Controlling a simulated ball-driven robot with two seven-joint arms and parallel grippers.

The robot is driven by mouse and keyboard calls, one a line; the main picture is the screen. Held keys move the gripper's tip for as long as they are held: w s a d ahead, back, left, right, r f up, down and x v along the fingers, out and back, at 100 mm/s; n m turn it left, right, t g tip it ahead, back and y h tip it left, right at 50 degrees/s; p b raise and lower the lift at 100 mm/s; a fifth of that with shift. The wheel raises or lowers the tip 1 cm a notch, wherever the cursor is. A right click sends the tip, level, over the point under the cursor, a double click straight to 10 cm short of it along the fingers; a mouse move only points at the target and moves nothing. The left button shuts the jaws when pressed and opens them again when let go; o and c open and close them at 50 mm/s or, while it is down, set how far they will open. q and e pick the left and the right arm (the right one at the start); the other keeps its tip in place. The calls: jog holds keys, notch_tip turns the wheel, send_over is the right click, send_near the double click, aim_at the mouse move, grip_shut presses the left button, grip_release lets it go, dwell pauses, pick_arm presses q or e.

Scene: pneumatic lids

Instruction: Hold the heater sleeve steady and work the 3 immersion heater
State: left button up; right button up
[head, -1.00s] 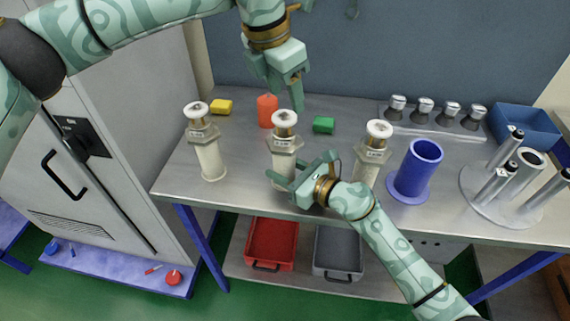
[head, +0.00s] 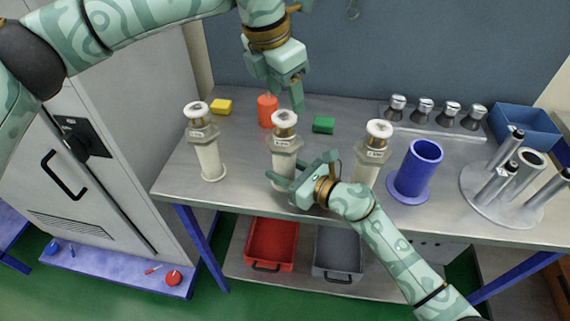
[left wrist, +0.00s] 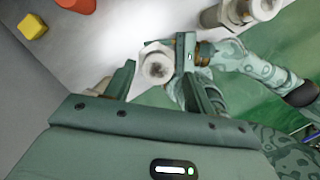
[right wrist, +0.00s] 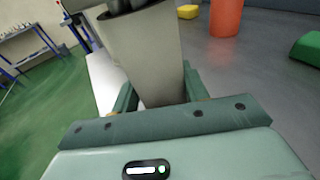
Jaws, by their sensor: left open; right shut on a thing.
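Three cream heater sleeves with white caps stand upright on the steel bench: the left one (head: 209,155), the middle one (head: 283,148) and the right one (head: 372,156). My right gripper (head: 282,182) is shut around the lower part of the middle sleeve. In the right wrist view the sleeve (right wrist: 145,60) fills the space between its fingers. My left gripper (head: 289,96) is open and empty, pointing down above the middle sleeve's cap (head: 284,119). In the left wrist view this cap (left wrist: 156,66) shows between the fingers, seemingly below them. The heater inside is hidden.
A blue cylinder (head: 419,172) and a round stand with grey tubes (head: 497,185) are to the right. An orange cylinder (head: 267,112), green block (head: 323,125) and yellow block (head: 221,107) lie behind.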

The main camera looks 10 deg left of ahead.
aim_at(278, 121)
pick_arm(q)
jog(key=o, duration=0.8)
jog(key=shift+s+a+m, duration=0.1)
jog(key=shift+a+m, duration=0.15)
jog(key=shift+m, duration=0.05)
jog(key=shift+o, duration=0.4)
jog(key=a+m, duration=0.1)
jog(key=s+a+m, duration=0.1)
jog(key=shift+s+a+f+m+g, duration=0.1)
jog(key=shift+s+f+m+g, duration=0.05)
jog(key=shift+f+m+g, duration=0.15)
jog(key=x, duration=0.8)
jog(key=shift+d+f, duration=0.35)
jog(key=c, duration=1)
jog(key=shift+r, duration=0.15)
